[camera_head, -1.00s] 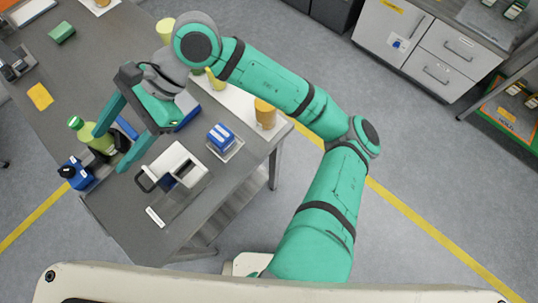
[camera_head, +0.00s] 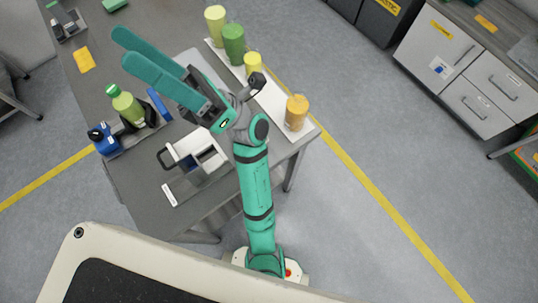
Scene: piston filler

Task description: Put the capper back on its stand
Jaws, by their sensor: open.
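I cannot tell for sure which thing is the capper. A blue, bottle-shaped thing with a black top (camera_head: 104,141) stands at the table's left edge, beside a green bottle (camera_head: 126,106). A white block with a black loop handle (camera_head: 207,142) is on a grey base near the front edge; it may be the capper's stand, but this is unclear. My gripper (camera_head: 120,50) is open and empty. Its two long teal fingers point up-left, above the table beyond the green bottle. My wrist and arm hide part of the table right of the white block.
A white strip (camera_head: 272,101) along the right edge holds yellow and green cups and an orange cup (camera_head: 297,113). A yellow card (camera_head: 85,60) lies on the left of the table (camera_head: 135,175). Grey drawers (camera_head: 475,104) stand far right, across open floor.

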